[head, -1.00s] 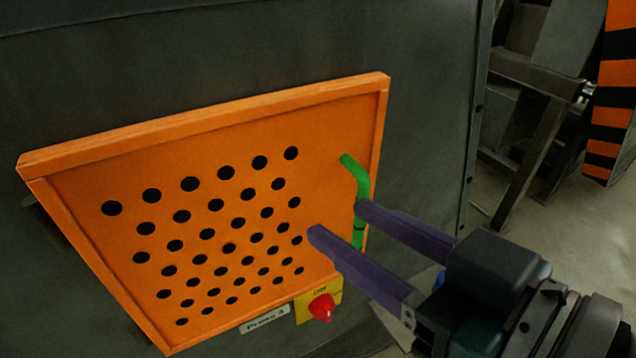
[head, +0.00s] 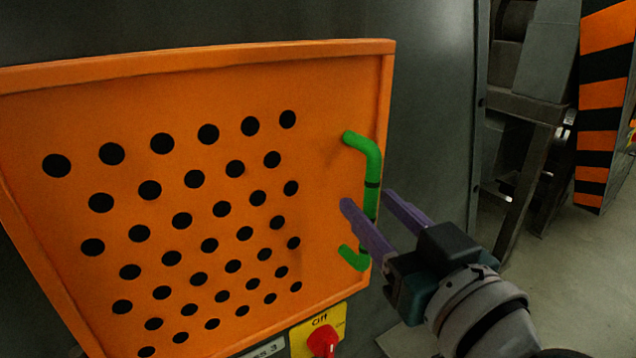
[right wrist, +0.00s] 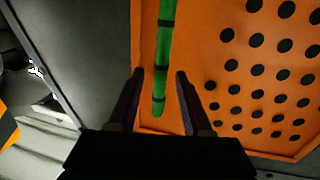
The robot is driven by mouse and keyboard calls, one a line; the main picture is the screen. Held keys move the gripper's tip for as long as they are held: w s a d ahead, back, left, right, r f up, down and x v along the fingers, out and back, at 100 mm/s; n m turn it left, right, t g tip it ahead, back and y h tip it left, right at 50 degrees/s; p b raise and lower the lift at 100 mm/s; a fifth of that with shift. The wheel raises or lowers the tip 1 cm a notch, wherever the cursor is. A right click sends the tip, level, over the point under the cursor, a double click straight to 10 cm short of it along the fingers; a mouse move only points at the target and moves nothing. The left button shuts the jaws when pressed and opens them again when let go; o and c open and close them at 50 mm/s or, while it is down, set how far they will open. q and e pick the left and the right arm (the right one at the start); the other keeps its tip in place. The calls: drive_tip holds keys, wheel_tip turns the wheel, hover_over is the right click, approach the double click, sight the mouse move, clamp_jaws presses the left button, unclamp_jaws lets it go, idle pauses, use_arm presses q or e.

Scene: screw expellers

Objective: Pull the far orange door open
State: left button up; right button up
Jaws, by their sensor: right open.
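One orange door (head: 60,220), perforated with several black holes, fills the left and middle of the head view. It looks shut in the dark grey machine side. A green bent bar handle (head: 364,150) stands upright near the door's right edge. My right gripper (head: 367,198) is open, with its two purple fingers on either side of the handle's straight part. In the right wrist view the green handle (right wrist: 166,45) runs down between the gripper's fingers (right wrist: 160,76), with no clear contact. One finger hides part of the handle in the head view. My left gripper is out of view.
A yellow switch plate with a red knob (head: 323,342) is just below the door's lower right corner. Grey machine frames (head: 535,110) and an orange-and-black striped panel (head: 604,95) stand at the right. Bare floor (head: 575,270) lies between.

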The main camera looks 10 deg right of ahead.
drive_tip(key=shift+w+a, duration=0.15)
drive_tip(key=shift+w, duration=0.65)
clamp_jaws()
idle(0.9)
